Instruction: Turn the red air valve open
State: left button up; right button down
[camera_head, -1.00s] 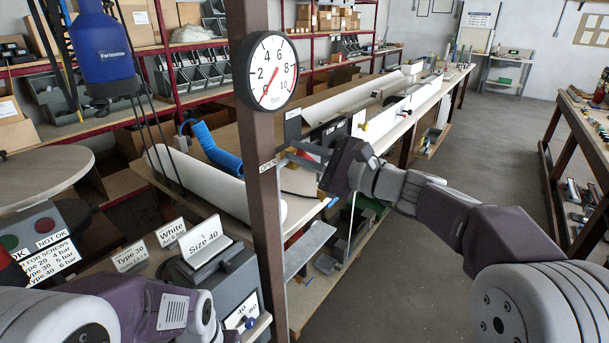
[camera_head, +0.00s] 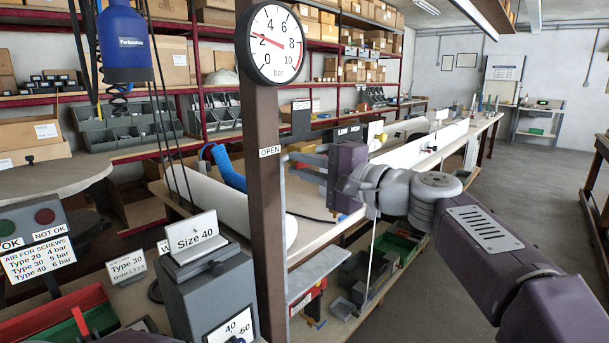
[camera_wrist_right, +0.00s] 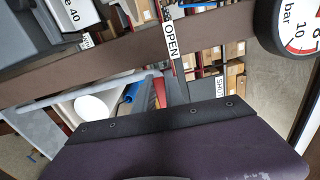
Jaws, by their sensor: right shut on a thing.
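My right gripper (camera_head: 290,165) is at the brown post (camera_head: 268,215), beside the OPEN label (camera_head: 269,151), with its fingers pointing left. It is shut on the red air valve, which is mostly hidden by the fingers and post in the head view. In the wrist view a narrow red strip (camera_wrist_right: 160,92) shows just beyond the gripper body; I cannot tell if it is the handle. The OPEN label (camera_wrist_right: 171,38) and SHUT label (camera_wrist_right: 219,87) also show there. The round gauge (camera_head: 272,65) on the post has its red needle near 2 bar. My left gripper is out of view.
A grey Size 40 box (camera_head: 207,285) stands left of the post. A blue hanging tool (camera_head: 124,45) is at upper left. A white tube (camera_head: 225,205) lies on the bench behind the post. The floor at right is clear.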

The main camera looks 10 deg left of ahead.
jog(key=shift+f+n+b, duration=0.15)
jog(key=shift+n+b, duration=0.15)
jog(key=shift+n, duration=0.1)
jog(key=c, duration=1.6)
grip_release()
jog(key=shift+a, duration=0.1)
jog(key=shift+o, duration=1)
jog(key=shift+a, duration=0.25)
jog(key=shift+s+d+f, duration=0.1)
jog(key=shift+s+d, duration=0.05)
jog(key=shift+d, duration=0.35)
jog(key=b+v, duration=0.1)
jog(key=v, duration=0.7)
jog(key=shift+s, duration=0.15)
